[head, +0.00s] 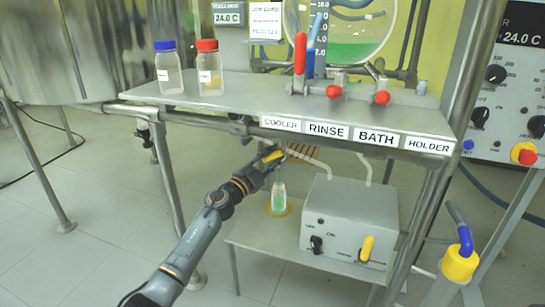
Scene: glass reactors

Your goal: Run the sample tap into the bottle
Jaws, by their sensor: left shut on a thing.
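A small clear bottle (279,197) stands upright on the lower shelf, on a yellow ring, with green in its lower part. My left arm reaches in from the bottom left. My left gripper (270,164) is just above the bottle, shut on the sample tap's yellow handle (273,156). The gripper hides most of the tap. Whether liquid is running from the tap is too small to tell. My right gripper is not in view.
The upper shelf (250,98) holds a blue-capped bottle (168,70), a red-capped bottle (208,70) and red-knobbed valves. A grey control box (345,215) stands right of the small bottle. A frame post rises at the right.

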